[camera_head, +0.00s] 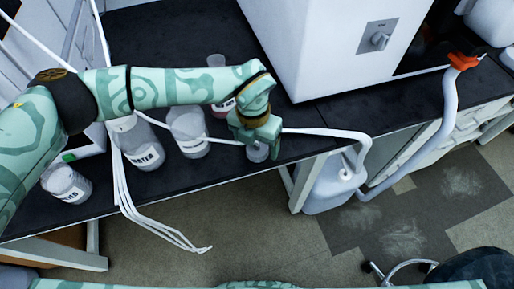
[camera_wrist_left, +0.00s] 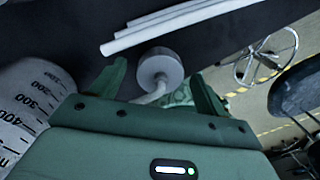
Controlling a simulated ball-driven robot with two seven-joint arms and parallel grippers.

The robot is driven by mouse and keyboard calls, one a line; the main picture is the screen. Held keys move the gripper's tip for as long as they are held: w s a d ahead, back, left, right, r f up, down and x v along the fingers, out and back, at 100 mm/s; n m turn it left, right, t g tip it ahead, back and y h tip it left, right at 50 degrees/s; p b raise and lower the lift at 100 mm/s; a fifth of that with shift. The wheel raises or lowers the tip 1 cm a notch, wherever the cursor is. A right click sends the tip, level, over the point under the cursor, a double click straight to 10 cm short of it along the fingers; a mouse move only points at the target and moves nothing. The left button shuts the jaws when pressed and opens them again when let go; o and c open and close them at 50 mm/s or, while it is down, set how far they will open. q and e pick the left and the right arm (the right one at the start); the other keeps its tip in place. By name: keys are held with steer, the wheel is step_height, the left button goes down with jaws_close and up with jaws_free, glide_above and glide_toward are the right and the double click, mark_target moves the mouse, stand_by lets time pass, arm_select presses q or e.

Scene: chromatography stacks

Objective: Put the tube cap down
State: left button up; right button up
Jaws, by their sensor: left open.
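The tube cap (camera_head: 257,153) is a small pale round piece at the front edge of the black bench, just under my left gripper (camera_head: 260,136). In the left wrist view the cap (camera_wrist_left: 160,68) shows as a grey-white disc with a white tube bending away below it. It lies between the two spread fingers of my left gripper (camera_wrist_left: 158,78), with dark gaps on both sides. The gripper is open. I cannot tell whether the cap rests fully on the bench. My right gripper is not in view.
Beakers marked with water labels (camera_head: 143,146) stand left of the gripper; a graduated beaker (camera_wrist_left: 38,105) is close to the left finger. White tubes (camera_head: 140,200) hang over the bench edge. A big white instrument (camera_head: 310,40) stands behind, and a white jug (camera_head: 330,185) sits below at right.

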arm_select(q)
steer(key=shift+r, duration=0.1)
steer(key=shift+c, duration=0.3)
steer(key=c, duration=1.1)
steer(key=shift+r, duration=0.15)
